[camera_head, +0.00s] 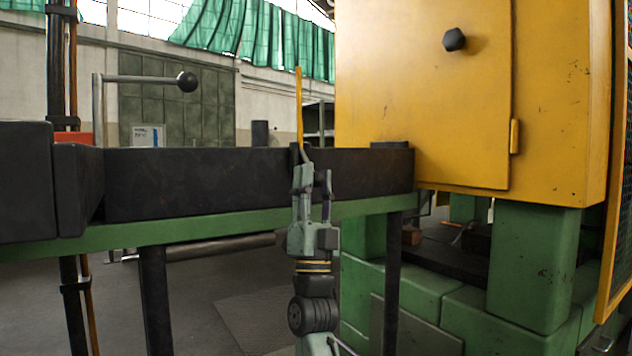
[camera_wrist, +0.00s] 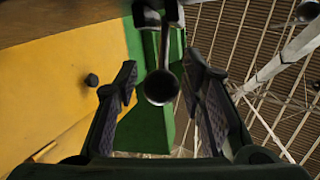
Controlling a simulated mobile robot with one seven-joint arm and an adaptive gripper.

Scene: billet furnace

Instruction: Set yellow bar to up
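The yellow bar (camera_head: 299,105) is thin and stands nearly upright behind the dark rail in the head view. A short grey piece shows at its lower end, just above my gripper (camera_head: 314,178). My gripper points upward in front of the rail, with its fingers apart. In the wrist view, my gripper (camera_wrist: 168,95) is open. A dark rod with a round end (camera_wrist: 160,87) shows between the fingers, with gaps on both sides. I cannot tell whether this rod belongs to the yellow bar. The yellow bar's colour is not clearly visible there.
The dark rail (camera_head: 230,175) on a green beam (camera_head: 190,225) runs across the front. A yellow cabinet (camera_head: 425,85) with a black knob (camera_head: 454,40) stands right, above green machine blocks (camera_head: 530,270). A grey lever with a dark ball (camera_head: 187,82) is at the left.

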